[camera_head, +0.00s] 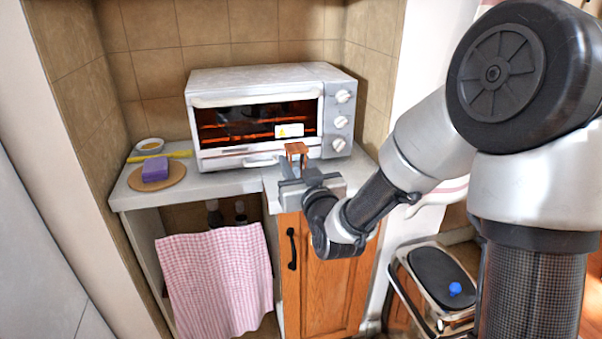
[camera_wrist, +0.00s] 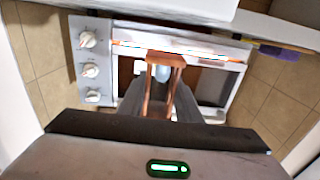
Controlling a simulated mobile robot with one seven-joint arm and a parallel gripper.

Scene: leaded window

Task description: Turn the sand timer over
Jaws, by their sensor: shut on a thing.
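The sand timer (camera_head: 297,148) has a reddish-brown wooden frame and stands out above my gripper in the head view, in front of the toaster oven. It also shows in the wrist view (camera_wrist: 165,60), with pale glass between its wooden posts. My gripper (camera_head: 297,166) is shut on the timer, with a dark finger on each side of it in the wrist view (camera_wrist: 160,98). The timer looks roughly upright in the head view. Its lower part is hidden by my gripper, so I cannot tell whether it touches the counter. The sand level cannot be made out.
The toaster oven (camera_head: 265,112) stands close behind the timer on the grey counter (camera_head: 228,182). A purple sponge (camera_head: 155,169) on a round board, a small bowl (camera_head: 150,145) and a yellow strip lie left. A checked towel (camera_head: 215,280) hangs below; a bin (camera_head: 440,275) stands at lower right.

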